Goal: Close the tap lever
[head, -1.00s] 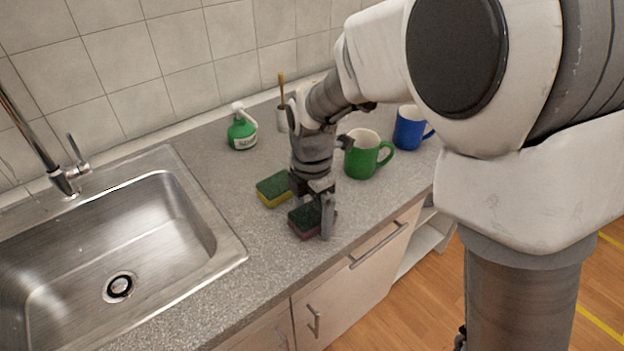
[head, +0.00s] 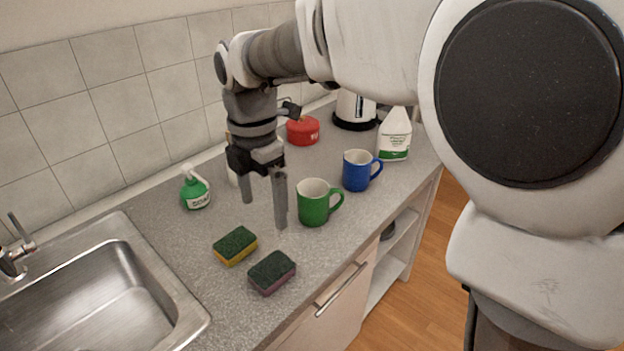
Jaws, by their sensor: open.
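The tap lever (head: 20,229) is a thin metal handle at the far left edge of the head view, tilted upward from the tap body (head: 9,264). The rest of the tap is cut off by the frame edge. My gripper (head: 263,215) is open and empty, pointing down above the counter. It hangs beside the green mug and behind the two sponges, well to the right of the tap.
The sink (head: 188,318) lies at lower left. A green soap bottle (head: 195,190), a green-yellow sponge (head: 235,246), a dark sponge (head: 272,272), a green mug (head: 313,205) and a blue mug (head: 357,172) stand on the counter (head: 165,240). A red tin (head: 303,131), kettle (head: 352,110) and white spray bottle (head: 395,137) are farther back.

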